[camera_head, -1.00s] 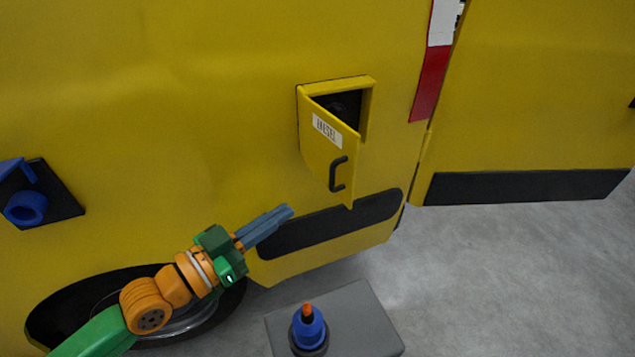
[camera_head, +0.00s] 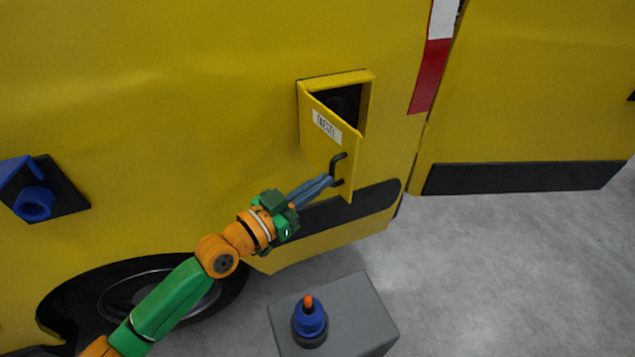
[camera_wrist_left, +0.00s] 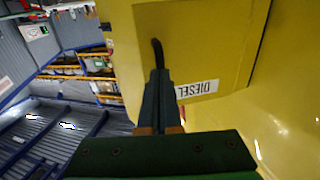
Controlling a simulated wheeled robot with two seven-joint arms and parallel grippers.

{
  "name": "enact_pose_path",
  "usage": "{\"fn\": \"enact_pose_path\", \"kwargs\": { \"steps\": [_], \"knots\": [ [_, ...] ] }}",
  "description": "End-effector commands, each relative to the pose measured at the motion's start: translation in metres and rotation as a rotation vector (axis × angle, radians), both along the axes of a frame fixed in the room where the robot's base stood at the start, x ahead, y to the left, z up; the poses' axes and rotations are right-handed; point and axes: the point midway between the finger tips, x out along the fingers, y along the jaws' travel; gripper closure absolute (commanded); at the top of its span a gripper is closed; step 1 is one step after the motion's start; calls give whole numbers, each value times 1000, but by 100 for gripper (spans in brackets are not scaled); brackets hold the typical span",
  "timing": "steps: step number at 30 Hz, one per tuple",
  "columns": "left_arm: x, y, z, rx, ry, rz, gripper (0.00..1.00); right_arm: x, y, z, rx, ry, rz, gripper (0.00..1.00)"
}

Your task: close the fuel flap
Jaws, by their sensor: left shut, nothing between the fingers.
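The yellow fuel flap (camera_head: 324,130) stands partly open on the side of the yellow vehicle, hinged at its left edge, with a white DIESEL label and a black handle (camera_head: 338,168). The dark filler recess (camera_head: 346,102) shows behind it. My left gripper (camera_head: 328,181) is shut and empty, its fingertips at the flap's outer face by the lower part of the handle; I cannot tell whether they touch. In the left wrist view the flap (camera_wrist_left: 205,45) fills the upper middle, and the handle (camera_wrist_left: 157,52) shows just beyond the shut fingers. My right gripper is not in view.
A grey box (camera_head: 362,311) with a blue, orange-tipped object (camera_head: 309,322) stands on the floor below. A blue fitting on a black plate (camera_head: 70,192) juts from the vehicle at left. A yellow panel (camera_head: 535,90) is at right. Grey floor is clear at lower right.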

Motion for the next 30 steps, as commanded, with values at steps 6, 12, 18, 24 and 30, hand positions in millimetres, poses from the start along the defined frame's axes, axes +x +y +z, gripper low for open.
{"fn": "enact_pose_path", "kwargs": {
  "steps": [6, 12, 18, 24, 30],
  "knots": [
    [2, -13, 1, -2, 1, -1, 100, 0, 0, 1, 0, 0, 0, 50],
    [11, -38, 0, -4, -1, -1, 100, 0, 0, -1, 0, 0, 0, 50],
    [26, -68, -3, -4, -1, -2, 100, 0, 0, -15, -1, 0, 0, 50],
    [47, -94, -8, -2, -4, -1, 100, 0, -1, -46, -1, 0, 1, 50],
    [72, -115, -12, 0, -4, 0, 100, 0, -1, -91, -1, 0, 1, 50]
  ]
}}
